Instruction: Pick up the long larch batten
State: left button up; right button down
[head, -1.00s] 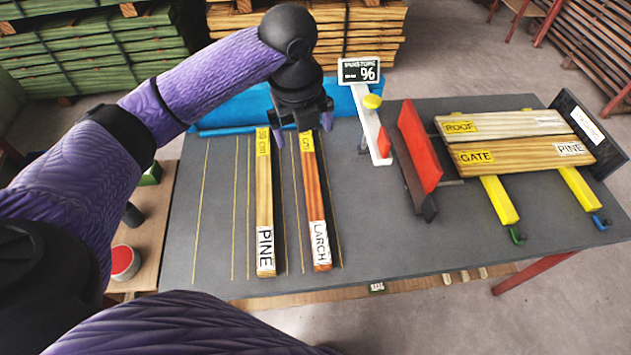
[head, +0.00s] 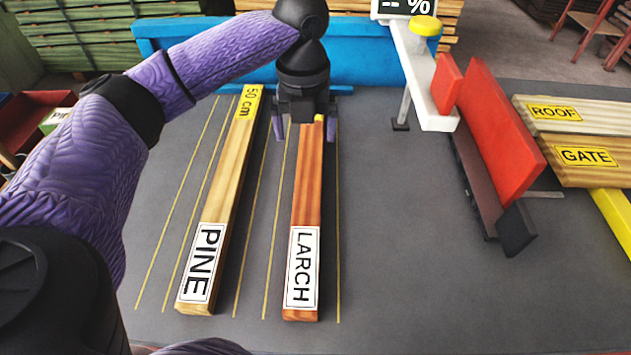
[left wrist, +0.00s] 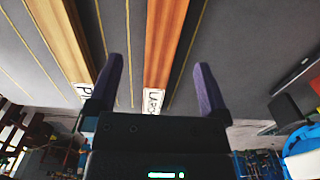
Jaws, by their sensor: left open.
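The larch batten (head: 306,195) is reddish-brown with a white LARCH label at its near end. It lies lengthwise on the grey table, and it also shows in the left wrist view (left wrist: 165,40). My left gripper (head: 305,130) is open at the batten's far end, pointing down, with one purple finger on each side. The left wrist view shows the batten between the spread fingers (left wrist: 158,88), with a gap on both sides. I cannot tell how far down the fingertips reach. The gripper hides the batten's far end. My right gripper is not in view.
A paler PINE batten (head: 223,200) lies to the left, close to my left finger. A blue trough (head: 360,55) runs behind. A white moisture-meter arm (head: 425,80) and a red upright plate (head: 495,130) stand to the right. The table between is clear.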

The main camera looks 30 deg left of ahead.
aim_at(310, 166)
pick_arm(q)
jog(key=f+b, duration=0.1)
jog(key=f, duration=0.1)
jog(key=f+b, duration=0.2)
jog(key=f, duration=0.1)
jog(key=f+b, duration=0.2)
jog(key=f, duration=0.1)
jog(key=shift+w+d+f, duration=0.15)
jog(key=shift+d+f, duration=0.1)
jog(key=shift+f, duration=0.35)
jog(key=shift+r, duration=0.25)
jog(key=c, duration=1)
grip_shut()
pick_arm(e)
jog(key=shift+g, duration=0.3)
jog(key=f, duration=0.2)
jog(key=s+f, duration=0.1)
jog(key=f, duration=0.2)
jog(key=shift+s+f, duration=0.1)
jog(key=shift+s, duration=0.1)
